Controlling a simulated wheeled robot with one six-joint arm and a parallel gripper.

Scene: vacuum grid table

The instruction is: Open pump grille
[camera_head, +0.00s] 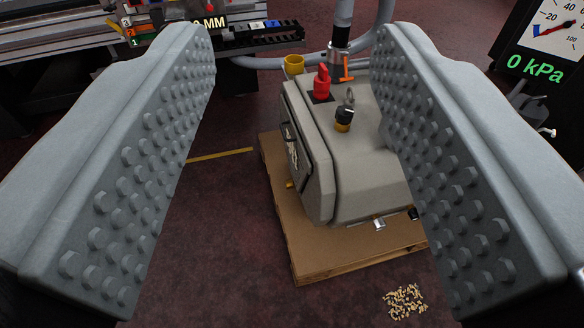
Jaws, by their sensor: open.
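The pump (355,160) is a beige-grey housing on a brown pallet-like board (310,265), below and ahead of my gripper. Its left face carries a panel with a dark slot, which looks like the grille (292,150); it is seen at a steep angle and looks closed against the housing. A red knob (321,82) and a black-and-yellow key switch (344,115) stand on top. My gripper (298,70) is open and empty, its two studded grey jaws wide apart at left and right. The right jaw hides the pump's right side.
A hose with an orange-handled valve (343,68) rises behind the pump. A gauge display (545,45) reading 0 kPa stands at upper right. A machine table (60,50) is at upper left. Small pale pellets (404,301) lie on the floor.

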